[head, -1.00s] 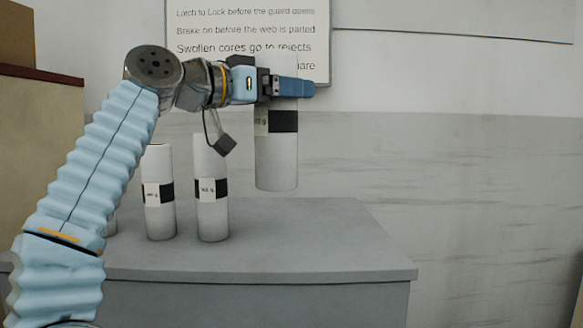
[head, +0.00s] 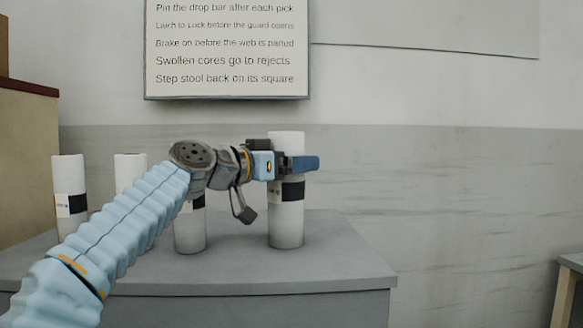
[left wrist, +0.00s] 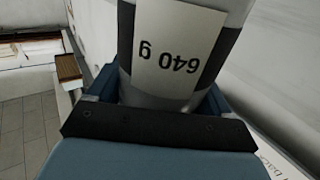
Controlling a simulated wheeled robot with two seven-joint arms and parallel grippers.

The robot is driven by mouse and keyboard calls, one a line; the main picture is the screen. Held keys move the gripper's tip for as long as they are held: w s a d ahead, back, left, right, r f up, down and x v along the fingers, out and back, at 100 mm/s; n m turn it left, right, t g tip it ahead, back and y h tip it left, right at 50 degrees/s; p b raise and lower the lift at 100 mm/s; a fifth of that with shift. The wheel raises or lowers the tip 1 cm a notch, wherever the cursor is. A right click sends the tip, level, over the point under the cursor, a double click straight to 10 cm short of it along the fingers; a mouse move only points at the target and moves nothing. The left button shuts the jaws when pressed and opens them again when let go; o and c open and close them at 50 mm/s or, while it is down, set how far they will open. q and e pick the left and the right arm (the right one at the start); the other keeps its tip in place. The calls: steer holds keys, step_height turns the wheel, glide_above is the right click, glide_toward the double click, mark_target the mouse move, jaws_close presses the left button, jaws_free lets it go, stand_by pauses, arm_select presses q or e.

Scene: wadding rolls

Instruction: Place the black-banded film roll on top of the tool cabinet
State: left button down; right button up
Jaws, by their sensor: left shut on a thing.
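My left gripper (head: 298,163) is shut on a white film roll (head: 286,222) with a black band and a pale label. The roll is upright at the right part of the grey tool cabinet's top (head: 330,250). Its base appears at or just above the surface; I cannot tell if it touches. In the left wrist view the roll's label (left wrist: 180,52) reads "640 g" upside down, between the fingers. My right gripper is not in view.
Similar white rolls stand on the cabinet to the left: one (head: 190,232) nearest, another (head: 130,172) partly behind my arm, and one (head: 68,180) at far left. A wall sign (head: 226,50) hangs behind. A brown-topped cabinet (head: 28,150) stands at left, a table edge (head: 570,265) at right.

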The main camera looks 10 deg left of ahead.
arm_select(q)
steer(key=shift+r, duration=0.15)
jaws_free()
steer(key=b+v, duration=0.2)
steer(key=v, duration=0.5)
steer(key=shift+s+a, duration=0.15)
steer(key=shift+s, duration=0.1)
